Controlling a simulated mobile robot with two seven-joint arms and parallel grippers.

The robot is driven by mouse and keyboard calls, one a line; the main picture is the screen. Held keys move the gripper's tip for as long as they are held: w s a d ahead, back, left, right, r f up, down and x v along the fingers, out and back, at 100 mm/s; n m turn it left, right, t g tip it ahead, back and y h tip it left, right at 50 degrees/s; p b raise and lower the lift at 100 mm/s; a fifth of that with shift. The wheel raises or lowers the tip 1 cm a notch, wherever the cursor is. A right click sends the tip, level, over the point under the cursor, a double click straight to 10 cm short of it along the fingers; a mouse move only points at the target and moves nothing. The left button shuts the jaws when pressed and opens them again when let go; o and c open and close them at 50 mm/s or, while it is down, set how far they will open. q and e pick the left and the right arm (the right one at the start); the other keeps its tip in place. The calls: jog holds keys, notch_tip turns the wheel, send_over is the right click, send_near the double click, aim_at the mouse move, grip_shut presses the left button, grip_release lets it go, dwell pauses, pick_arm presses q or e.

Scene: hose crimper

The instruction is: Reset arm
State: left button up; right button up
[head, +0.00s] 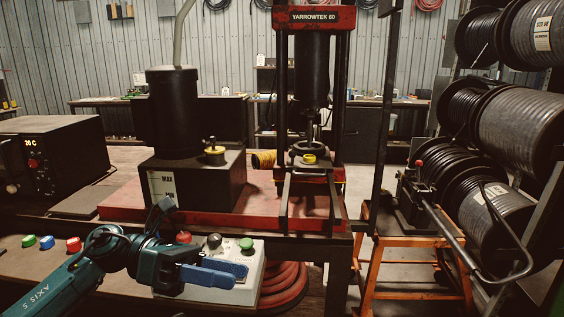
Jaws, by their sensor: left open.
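My left arm comes in from the lower left, and its left gripper (238,270) with blue fingers points right. The gripper is open and holds nothing that I can see. It is in front of the pale control box (246,292), covering part of it; I cannot tell whether they touch. On the box a green button (246,244), a dark knob (214,241) and a red button (183,237) show above the gripper. My right gripper is not in view.
The red press (314,18) marked YARROWTEK 60 stands on a red base (262,222) beside a black tank unit (175,110). A black 20 C device (52,155) is at left. Colored buttons (47,242) lie on the bench. Hose reels (500,205) and an orange stand (415,283) are at right.

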pick_arm(q)
notch_tip(320, 180, down, 14)
jog(key=w+a+n+t+y, duration=0.1)
jog(key=n+t+y, duration=0.5)
jog(key=n+t, duration=2.1)
jog(key=s+a+f+n+g+y, duration=0.2)
jog(key=s+f+n+g+y, duration=0.1)
jog(key=s+f+n+g, duration=0.4)
jog(key=s+a+f+n+g+y+p, duration=0.1)
jog(key=s+f+n+g+y, duration=0.3)
jog(key=f+n, duration=0.8)
jog(key=s+a+g, duration=0.1)
jog(key=s+g, duration=0.1)
jog(key=s, duration=0.1)
jog(key=shift+s+a+n+g+y, duration=0.2)
jog(key=shift+n+g+y, duration=0.1)
jog(key=shift+g, duration=0.1)
